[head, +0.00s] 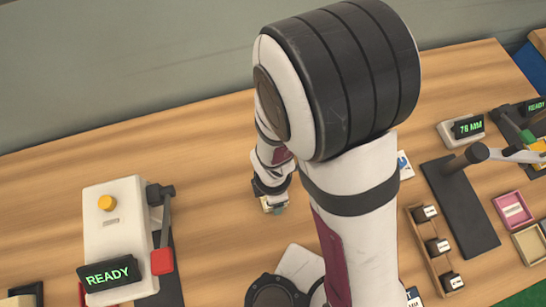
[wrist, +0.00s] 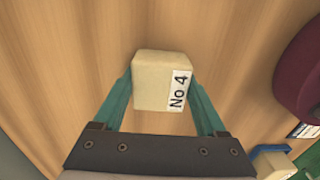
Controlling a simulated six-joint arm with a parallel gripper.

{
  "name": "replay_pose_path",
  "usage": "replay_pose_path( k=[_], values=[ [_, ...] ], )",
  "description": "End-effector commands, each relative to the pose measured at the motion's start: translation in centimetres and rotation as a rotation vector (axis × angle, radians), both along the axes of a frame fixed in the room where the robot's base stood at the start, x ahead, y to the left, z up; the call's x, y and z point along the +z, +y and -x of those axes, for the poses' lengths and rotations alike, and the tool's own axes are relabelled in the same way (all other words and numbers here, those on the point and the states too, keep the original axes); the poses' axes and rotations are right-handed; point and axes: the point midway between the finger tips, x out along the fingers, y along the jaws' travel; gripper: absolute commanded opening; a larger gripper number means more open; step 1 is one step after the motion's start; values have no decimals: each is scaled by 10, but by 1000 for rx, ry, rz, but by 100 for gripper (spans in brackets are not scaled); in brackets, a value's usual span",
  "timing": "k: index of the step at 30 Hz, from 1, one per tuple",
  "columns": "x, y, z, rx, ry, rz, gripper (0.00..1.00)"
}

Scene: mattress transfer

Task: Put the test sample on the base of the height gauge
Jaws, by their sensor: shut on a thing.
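The test sample is a cream foam block (wrist: 155,82) with a white "No 4" label. My gripper (wrist: 161,95) is shut on it, with one green finger on each side. In the head view the gripper (head: 273,203) is over the middle of the table, partly behind my arm, with a small part of the block visible. I cannot tell its height above the wood. What looks like the height gauge's dark base (head: 462,212) lies to the right, apart from the gripper. A display (head: 468,127) beside it reads "78 MM".
A white machine (head: 118,230) with a yellow button, a red-handled lever and a "READY" display stands at left. A wooden rack (head: 425,250) of labelled weights sits by the dark base. A pink tray (head: 513,210) is at right.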

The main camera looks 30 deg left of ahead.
Motion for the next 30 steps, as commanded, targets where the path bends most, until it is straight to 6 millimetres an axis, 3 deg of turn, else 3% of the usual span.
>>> replay_pose_path(
  k=[5, 9, 21, 25, 28, 30],
  values=[
    [15, 1, -1, 1, -3, -4, 11],
    [44, -1, -2, -2, -4, -6, 11],
    [97, -88, -38, -8, -4, -2, 11],
    [107, -103, -45, -14, -1, -1, 11],
    [110, -111, -52, -116, 0, 0, 11],
    [111, -118, -59, -273, 0, 0, 11]
  ],
)
